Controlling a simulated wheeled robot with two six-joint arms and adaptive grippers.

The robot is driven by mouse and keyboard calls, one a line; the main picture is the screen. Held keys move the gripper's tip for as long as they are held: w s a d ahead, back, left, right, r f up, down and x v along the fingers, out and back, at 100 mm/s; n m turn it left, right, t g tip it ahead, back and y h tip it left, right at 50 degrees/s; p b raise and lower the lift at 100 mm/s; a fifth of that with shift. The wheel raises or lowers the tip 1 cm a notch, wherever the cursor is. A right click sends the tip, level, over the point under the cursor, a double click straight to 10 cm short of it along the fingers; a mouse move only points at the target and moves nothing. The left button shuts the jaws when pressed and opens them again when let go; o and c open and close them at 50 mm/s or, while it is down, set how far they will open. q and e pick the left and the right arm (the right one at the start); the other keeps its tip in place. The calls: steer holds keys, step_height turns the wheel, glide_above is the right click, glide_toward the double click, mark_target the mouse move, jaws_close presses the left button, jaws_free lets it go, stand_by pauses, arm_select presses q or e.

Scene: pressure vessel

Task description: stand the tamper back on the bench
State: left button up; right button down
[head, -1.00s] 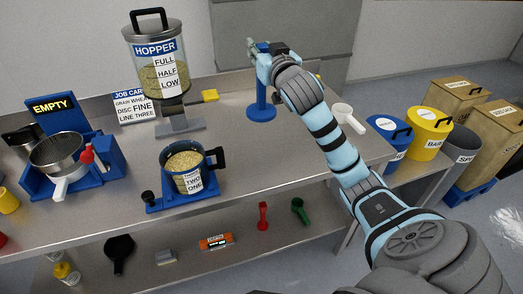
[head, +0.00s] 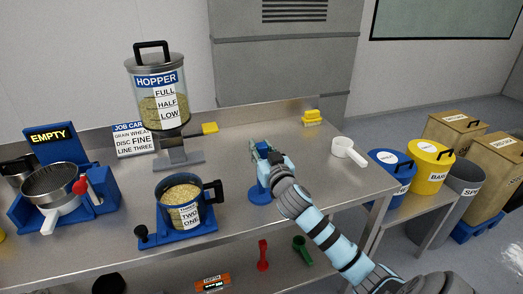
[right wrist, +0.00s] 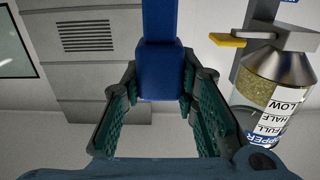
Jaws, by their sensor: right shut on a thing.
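The blue tamper (head: 259,194) has a round flat base and an upright stem. In the head view it is upright over the open middle of the steel bench (head: 310,180), its base at or just above the top; I cannot tell whether it touches. My right gripper (head: 264,155) is shut on its upper part, which the fingers partly hide. In the right wrist view the blue shaft of the tamper (right wrist: 161,65) stands between the two green-padded fingers (right wrist: 160,115). My left gripper is not in view.
A blue-based measuring cup of grain (head: 183,195) stands left of the tamper. The hopper (head: 158,100) is behind it to the left. A white scoop (head: 345,147) lies right, and a yellow block (head: 312,117) sits at the back edge. Bench around the tamper is clear.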

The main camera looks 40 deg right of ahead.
steer(key=c, duration=1.3)
jaws_free()
steer(key=shift+r, duration=0.15)
steer(key=v, duration=1.2)
